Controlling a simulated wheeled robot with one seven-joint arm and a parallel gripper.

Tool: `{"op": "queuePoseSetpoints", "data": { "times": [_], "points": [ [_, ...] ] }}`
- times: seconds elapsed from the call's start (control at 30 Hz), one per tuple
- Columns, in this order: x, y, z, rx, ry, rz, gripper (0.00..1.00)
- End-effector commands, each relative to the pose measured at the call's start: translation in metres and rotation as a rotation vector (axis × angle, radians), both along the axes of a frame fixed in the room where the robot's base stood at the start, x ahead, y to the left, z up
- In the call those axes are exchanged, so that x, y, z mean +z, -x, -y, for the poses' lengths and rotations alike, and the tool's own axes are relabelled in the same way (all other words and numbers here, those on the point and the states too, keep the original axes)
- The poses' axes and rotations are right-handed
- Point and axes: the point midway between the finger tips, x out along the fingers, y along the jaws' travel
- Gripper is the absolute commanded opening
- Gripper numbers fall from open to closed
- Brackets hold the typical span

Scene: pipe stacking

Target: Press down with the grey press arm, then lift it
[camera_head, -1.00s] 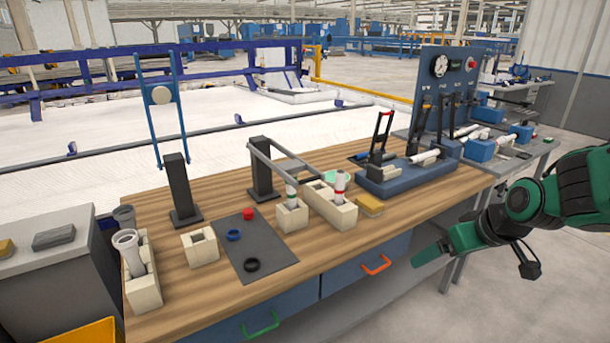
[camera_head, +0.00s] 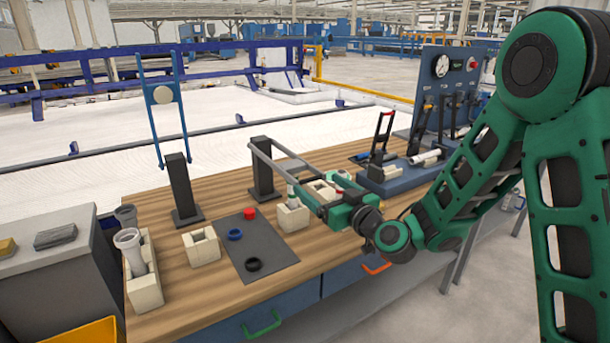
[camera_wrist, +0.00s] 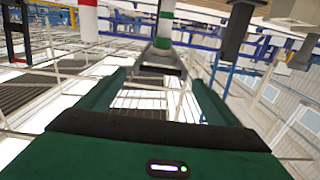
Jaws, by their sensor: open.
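The grey press arm (camera_head: 275,167), a pair of rails, reaches forward from a black post (camera_head: 263,180) over the fixtures, roughly level. My green gripper (camera_head: 326,196) is open by the arm's front end. In the wrist view a grey crosspiece (camera_wrist: 160,68) lies between or just beyond my fingertips; I cannot tell if they touch. A green-banded pipe (camera_head: 291,191) stands in a cream block (camera_head: 292,217) under the arm; it also shows in the wrist view (camera_wrist: 165,22). A red-banded pipe shows in the wrist view (camera_wrist: 88,14), but my gripper hides most of it in the head view.
A blue lever frame (camera_head: 183,115) stands raised on another black post (camera_head: 180,190). A dark mat (camera_head: 265,258) holds red, blue and black rings. A cream holder with grey pipes (camera_head: 141,288) stands at left. A blue fixture (camera_head: 402,183) stands right of my gripper.

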Motion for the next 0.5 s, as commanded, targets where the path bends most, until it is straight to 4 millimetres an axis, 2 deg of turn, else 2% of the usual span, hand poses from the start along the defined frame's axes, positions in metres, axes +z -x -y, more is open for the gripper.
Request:
{"op": "queuePoseSetpoints", "data": {
  "times": [0.5],
  "points": [
    [0.001, -0.064, -0.042, 0.001, 0.001, 0.002, 0.86]
  ]
}}
